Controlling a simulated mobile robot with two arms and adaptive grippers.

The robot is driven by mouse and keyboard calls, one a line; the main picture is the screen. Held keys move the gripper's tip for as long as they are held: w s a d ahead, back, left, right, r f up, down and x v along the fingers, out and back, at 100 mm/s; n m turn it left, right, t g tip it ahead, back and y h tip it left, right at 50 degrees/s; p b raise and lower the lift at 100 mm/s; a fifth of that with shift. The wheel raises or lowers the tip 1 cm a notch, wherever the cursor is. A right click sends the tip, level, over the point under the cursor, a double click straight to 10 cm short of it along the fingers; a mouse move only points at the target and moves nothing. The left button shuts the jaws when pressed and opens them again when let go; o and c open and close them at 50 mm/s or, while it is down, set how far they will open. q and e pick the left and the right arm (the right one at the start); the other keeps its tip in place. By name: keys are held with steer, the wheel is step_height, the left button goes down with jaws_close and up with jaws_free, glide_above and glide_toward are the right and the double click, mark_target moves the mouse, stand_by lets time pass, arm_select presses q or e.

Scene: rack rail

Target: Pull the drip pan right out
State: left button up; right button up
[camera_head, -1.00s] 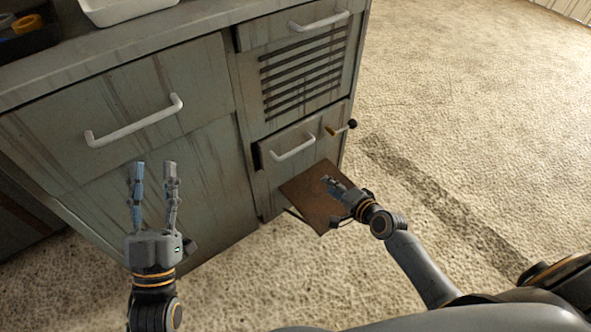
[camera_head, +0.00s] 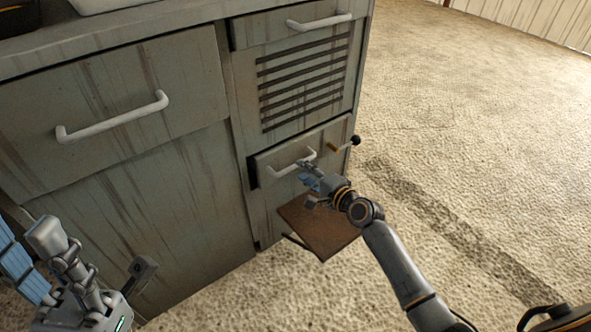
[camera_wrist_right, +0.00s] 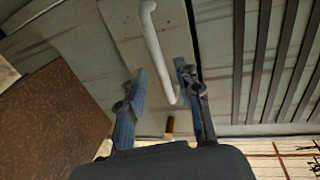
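A low drawer front (camera_head: 266,164) with a white bar handle (camera_head: 286,169) is at the bottom right of the cabinet, standing slightly proud of it. A rusty brown plate (camera_head: 312,226) sticks out below it. I cannot tell for sure which is the drip pan. My right gripper (camera_head: 309,172) is open at the right end of that handle. In the right wrist view the handle (camera_wrist_right: 152,38) reaches between the open fingers (camera_wrist_right: 162,80), with gaps beside it. The plate (camera_wrist_right: 50,120) is at the left there. My left gripper (camera_head: 32,250) is open and empty at lower left.
A brass peg (camera_head: 333,147) and a black knob (camera_head: 355,140) are right of the handle. A larger drawer (camera_head: 110,80) and a slatted vent (camera_head: 305,80) are in the cabinet front.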

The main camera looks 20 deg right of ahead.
mark_target(295, 166)
steer(key=b+x, duration=0.1)
steer(key=x, duration=0.4)
jaws_close()
